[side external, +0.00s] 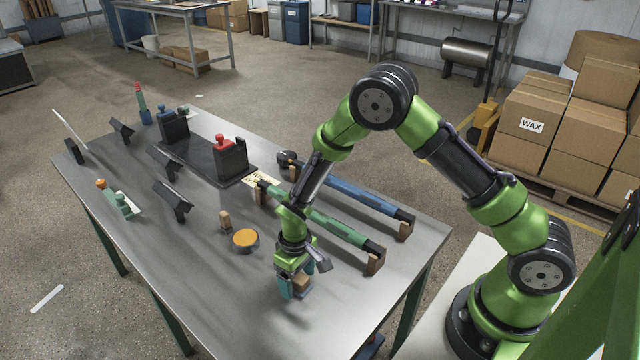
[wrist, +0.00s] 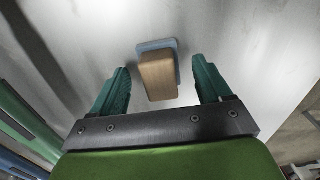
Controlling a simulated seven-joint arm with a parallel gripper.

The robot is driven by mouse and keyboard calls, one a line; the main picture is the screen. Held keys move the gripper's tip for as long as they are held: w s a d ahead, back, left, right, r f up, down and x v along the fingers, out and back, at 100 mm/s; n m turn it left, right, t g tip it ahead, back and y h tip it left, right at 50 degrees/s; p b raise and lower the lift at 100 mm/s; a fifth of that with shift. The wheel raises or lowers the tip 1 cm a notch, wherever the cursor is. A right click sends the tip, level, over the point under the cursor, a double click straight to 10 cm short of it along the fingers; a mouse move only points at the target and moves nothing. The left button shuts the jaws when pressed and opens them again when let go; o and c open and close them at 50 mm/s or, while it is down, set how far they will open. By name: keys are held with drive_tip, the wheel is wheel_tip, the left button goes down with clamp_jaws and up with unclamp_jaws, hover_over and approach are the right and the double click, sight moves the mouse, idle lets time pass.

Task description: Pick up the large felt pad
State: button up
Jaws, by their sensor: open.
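The large felt pad appears as a wooden block (wrist: 158,78) on a blue-grey felt base (wrist: 171,46) in the wrist view. It lies near the tips of my gripper (wrist: 161,72), between the lines of the two teal fingers, with a visible gap on each side. In the side view my gripper (side external: 296,284) is low over the near right part of the table, with the wooden block (side external: 302,284) at its fingers. The fingers are apart and not touching the block in the wrist view. The pad's felt is mostly hidden in the side view.
A smaller wooden block (side external: 225,220) and an orange-topped round tin (side external: 245,239) stand left of my gripper. A green roller bar (side external: 325,224) and a blue one (side external: 360,194) rest on wooden supports just behind it. The table (side external: 222,290) is bare in front.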

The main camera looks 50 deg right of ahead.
sight(302, 278)
drive_tip(key=shift+f, duration=0.2)
drive_tip(key=c, duration=1.1)
drive_tip(key=shift+c, duration=0.2)
drive_tip(key=shift+r, duration=0.1)
drive_tip(key=shift+r, duration=0.45)
wheel_tip(302, 278, up, 2)
drive_tip(key=shift+w+r, duration=0.1)
drive_tip(key=shift+r, duration=0.05)
drive_tip(key=shift+s+d+r, duration=0.1)
drive_tip(key=shift+s+r, duration=0.1)
drive_tip(key=shift+s, duration=0.45)
drive_tip(key=s+d, duration=0.1)
drive_tip(key=s, duration=0.3)
drive_tip(key=s+d+r, duration=0.1)
drive_tip(key=s, duration=0.4)
drive_tip(key=s+d, duration=0.1)
drive_tip(key=s, duration=0.4)
drive_tip(key=shift+s+d+r, duration=0.1)
drive_tip(key=shift+s+r, duration=0.05)
drive_tip(key=shift+s, duration=0.1)
